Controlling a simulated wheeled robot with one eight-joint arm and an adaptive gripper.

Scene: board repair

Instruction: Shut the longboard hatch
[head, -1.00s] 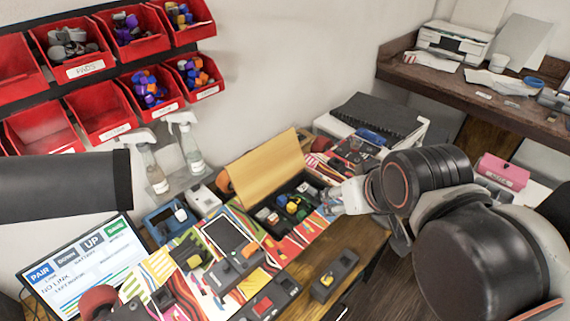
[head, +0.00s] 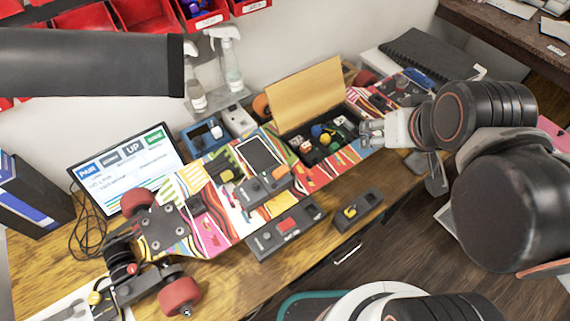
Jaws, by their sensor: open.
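The longboard (head: 193,218) lies across the bench, its deck painted in bright stripes. Its hatch (head: 304,95), a plain wooden lid, stands raised and leans back from the far edge of an open black compartment (head: 296,140). Small coloured parts (head: 327,134) sit inside the compartment. My gripper (head: 366,134) is at the right side of the compartment, pointing left. It is open, with nothing seen between its fingers, and is apart from the lid. Whether it touches the compartment rim cannot be told.
A screen (head: 122,165) stands at the left. Spray bottles (head: 228,58) and a blue case (head: 205,137) stand behind the board. Dark modules (head: 285,228) lie along its front edge, with a smaller one (head: 357,208) on bare wood. A black folder (head: 428,52) lies at the back right.

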